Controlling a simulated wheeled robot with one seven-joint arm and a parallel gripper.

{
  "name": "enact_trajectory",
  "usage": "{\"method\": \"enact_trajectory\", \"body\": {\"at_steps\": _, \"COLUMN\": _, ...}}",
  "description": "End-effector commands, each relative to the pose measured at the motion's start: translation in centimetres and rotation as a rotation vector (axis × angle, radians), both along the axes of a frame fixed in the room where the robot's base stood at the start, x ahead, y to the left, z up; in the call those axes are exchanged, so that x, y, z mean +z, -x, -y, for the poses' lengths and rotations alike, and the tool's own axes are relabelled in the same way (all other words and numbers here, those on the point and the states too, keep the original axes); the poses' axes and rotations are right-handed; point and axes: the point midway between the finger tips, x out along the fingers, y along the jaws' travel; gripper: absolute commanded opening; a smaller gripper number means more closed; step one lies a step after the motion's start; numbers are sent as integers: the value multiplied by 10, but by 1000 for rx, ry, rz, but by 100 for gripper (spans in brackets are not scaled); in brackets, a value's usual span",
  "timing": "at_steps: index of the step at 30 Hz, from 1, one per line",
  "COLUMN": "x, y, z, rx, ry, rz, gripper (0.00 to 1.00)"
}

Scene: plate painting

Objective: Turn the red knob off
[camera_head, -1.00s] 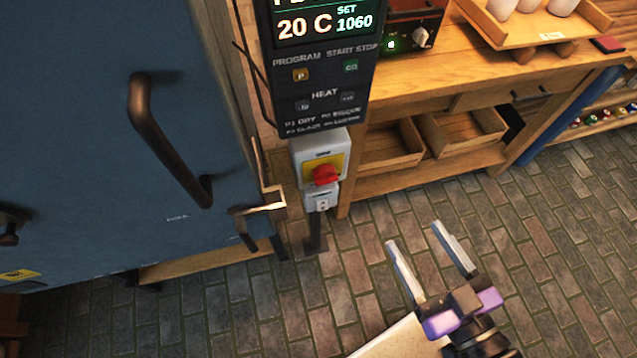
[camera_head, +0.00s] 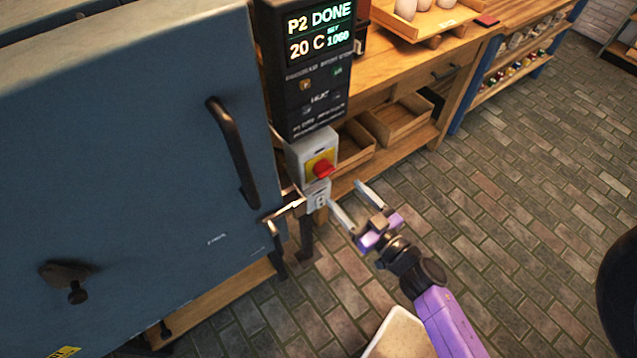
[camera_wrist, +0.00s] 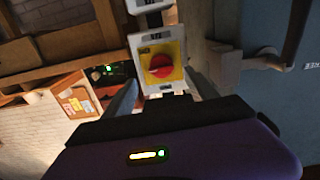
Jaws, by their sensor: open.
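The red knob (camera_head: 321,169) sits on a yellow plate on the front of a small grey switch box (camera_head: 303,153), below the control panel. In the wrist view the red knob (camera_wrist: 160,66) shows on its yellow plate, ahead of my fingers and a little above the gap between them. My gripper (camera_head: 356,195) is open and empty, just below and to the right of the switch box in the head view. Its fingers point toward the box and appear apart from the knob. In the wrist view my gripper (camera_wrist: 166,88) partly frames the box's end.
The control panel (camera_head: 308,70) reads "P2 DONE" and 20 C. The blue kiln door (camera_head: 120,170) with a dark handle (camera_head: 232,150) and a latch (camera_head: 284,214) stands left. A wooden workbench (camera_head: 385,60) with trays is behind.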

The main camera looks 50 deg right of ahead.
Motion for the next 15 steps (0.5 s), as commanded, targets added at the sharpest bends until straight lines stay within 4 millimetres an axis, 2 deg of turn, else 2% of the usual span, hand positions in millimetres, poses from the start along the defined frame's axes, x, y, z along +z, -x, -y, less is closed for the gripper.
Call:
{"method": "enact_trajectory", "body": {"at_steps": 7, "x": 3, "y": -11, "z": 1, "rx": 7, "ry": -42, "rz": 19, "gripper": 66}}
{"method": "enact_trajectory", "body": {"at_steps": 15, "x": 4, "y": -50, "z": 13, "rx": 7, "ry": -40, "rz": 20, "gripper": 66}}
